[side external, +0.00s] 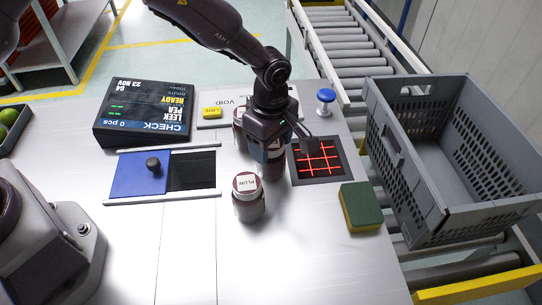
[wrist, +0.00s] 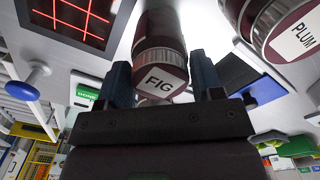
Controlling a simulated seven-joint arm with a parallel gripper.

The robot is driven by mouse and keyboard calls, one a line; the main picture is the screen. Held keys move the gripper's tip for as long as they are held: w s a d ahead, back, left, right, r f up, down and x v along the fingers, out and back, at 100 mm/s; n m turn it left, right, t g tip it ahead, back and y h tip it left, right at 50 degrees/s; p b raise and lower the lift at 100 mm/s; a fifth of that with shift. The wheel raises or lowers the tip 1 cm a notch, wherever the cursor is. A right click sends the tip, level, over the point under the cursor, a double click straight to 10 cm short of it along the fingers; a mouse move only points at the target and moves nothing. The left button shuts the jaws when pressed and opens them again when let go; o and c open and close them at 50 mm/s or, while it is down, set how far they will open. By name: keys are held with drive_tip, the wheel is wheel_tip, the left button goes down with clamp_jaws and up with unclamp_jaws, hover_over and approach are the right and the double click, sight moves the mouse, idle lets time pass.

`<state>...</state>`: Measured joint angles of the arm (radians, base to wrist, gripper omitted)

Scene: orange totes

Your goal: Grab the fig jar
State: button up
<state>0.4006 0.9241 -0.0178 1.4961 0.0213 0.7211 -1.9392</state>
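The fig jar (side external: 274,172) stands upright on the metal table, with a dark red body and a white lid label. My gripper (side external: 284,148) is low over it, with one finger on each side and pointing down. In the wrist view the lid reading FIG (wrist: 160,75) lies between the two fingertips (wrist: 158,70). The fingers look spread wider than the jar, and I see no clear contact. The gripper partly hides the jar in the side view.
A plum jar (side external: 248,200) stands close in front, also in the wrist view (wrist: 292,35). Another jar (side external: 239,128) is behind, partly hidden. A red-grid panel (side external: 330,172), a green-yellow sponge (side external: 361,207), a blue knob (side external: 325,97) and a grey crate (side external: 440,225) lie to the right.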

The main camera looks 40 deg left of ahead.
drive_tip(key=c, duration=0.7)
